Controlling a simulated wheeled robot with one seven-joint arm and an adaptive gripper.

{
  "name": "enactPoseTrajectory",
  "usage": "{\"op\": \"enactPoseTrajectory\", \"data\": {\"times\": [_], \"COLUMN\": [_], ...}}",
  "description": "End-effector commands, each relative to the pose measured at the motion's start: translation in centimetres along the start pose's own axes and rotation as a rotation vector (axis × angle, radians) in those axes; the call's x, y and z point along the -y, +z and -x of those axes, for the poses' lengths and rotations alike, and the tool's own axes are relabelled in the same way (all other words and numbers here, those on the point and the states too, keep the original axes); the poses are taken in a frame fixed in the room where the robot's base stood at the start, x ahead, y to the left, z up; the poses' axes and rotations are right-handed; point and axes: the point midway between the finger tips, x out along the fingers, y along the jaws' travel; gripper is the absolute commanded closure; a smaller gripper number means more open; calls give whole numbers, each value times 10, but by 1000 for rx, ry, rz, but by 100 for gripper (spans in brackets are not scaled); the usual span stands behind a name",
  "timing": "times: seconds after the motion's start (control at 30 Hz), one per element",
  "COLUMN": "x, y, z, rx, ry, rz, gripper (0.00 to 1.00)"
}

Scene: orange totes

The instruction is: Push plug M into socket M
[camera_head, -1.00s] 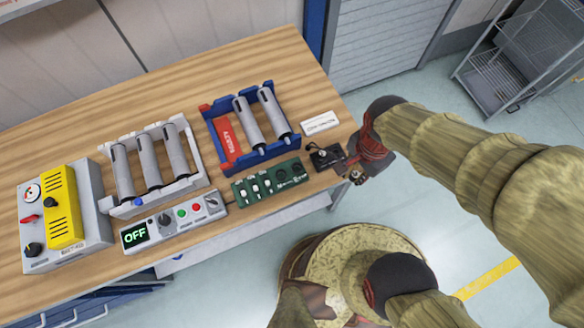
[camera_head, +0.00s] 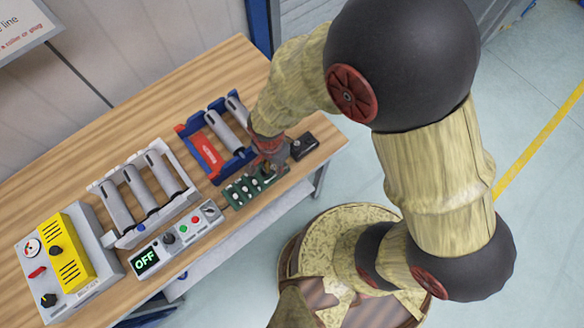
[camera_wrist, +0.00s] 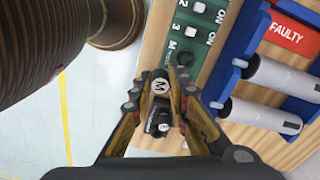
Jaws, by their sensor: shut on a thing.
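My gripper (camera_wrist: 163,92) is shut on plug M (camera_wrist: 161,86), a small dark plug with a round white M label. Socket M (camera_wrist: 186,58) is a dark round opening at the end of the green panel (camera_wrist: 207,32), beside the printed M. In the wrist view the plug shows just below and left of the socket; I cannot tell the gap in depth or whether they touch. In the head view my gripper (camera_head: 270,165) is over the right end of the green panel (camera_head: 236,194) and hides the socket and plug.
The blue rack (camera_head: 186,131) with grey cylinders and a red FAULTY plate (camera_wrist: 292,32) stands close behind the panel. A black box (camera_head: 303,146) is to the right. The OFF control box (camera_head: 178,240), white rack (camera_head: 123,238) and yellow-grey unit (camera_head: 92,285) stand left.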

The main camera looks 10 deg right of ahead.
Motion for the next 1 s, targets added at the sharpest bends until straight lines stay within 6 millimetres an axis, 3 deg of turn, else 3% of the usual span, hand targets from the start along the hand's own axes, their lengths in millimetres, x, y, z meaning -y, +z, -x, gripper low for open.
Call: {"op": "enactPoseTrajectory", "data": {"times": [0.1, 0.23, 0.47, 1.0], "x": [27, 46, 47, 47], "y": [-8, -14, -14, -14], "z": [-5, -1, -7, -49], "rx": [-1, 0, 0, 0], "ry": [-2, -1, 1, -1], "rz": [-52, -104, -138, -137], "gripper": [100, 100, 100, 100]}}
